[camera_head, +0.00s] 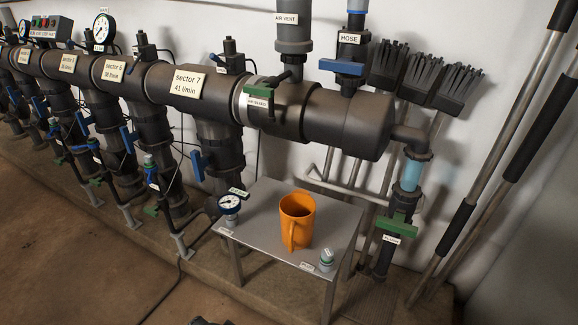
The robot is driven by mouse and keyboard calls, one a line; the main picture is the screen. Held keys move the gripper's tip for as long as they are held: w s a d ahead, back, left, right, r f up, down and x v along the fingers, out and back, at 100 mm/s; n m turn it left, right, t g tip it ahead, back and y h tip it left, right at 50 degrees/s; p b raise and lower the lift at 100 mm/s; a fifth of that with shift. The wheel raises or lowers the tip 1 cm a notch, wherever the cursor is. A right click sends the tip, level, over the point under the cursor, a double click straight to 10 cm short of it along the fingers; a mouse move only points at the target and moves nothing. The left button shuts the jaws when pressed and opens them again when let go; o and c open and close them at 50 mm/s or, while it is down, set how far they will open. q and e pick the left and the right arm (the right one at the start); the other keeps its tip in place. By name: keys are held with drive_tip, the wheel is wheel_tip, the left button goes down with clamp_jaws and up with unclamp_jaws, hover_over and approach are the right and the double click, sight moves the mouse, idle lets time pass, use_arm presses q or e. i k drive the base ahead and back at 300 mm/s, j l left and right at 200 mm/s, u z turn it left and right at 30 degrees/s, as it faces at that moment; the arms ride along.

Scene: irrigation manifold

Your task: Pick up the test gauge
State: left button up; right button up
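A small round gauge (229,203) with a white dial and dark rim stands at the left corner of a small grey metal table (262,207). A green label sits at its top right, and its lower fitting rests by a small white label on the table edge. The label text is too small to read. No gripper is near the gauge. A small dark shape cuts into the bottom edge of the view, left of centre; it may be part of my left gripper, but its fingers do not show. My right gripper is not in view.
An orange mug (297,221) stands mid-table, and a small capped fitting (326,258) at the front right corner. The large dark manifold pipe (330,115) runs behind and above. Valves and branch pipes stand left of the table. Brushes (455,88) and poles lean at right.

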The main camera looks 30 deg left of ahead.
sight(229, 205)
drive_tip(key=j+u, duration=0.1)
drive_tip(key=u, duration=0.35)
drive_tip(key=j+u, duration=0.1)
drive_tip(key=u, duration=0.35)
drive_tip(key=j+u, duration=0.1)
drive_tip(key=u, duration=0.3)
drive_tip(key=j+u, duration=0.1)
drive_tip(key=u, duration=0.35)
drive_tip(key=k+u, duration=0.2)
drive_tip(key=i+z, duration=0.4)
drive_tip(key=k+j, duration=0.05)
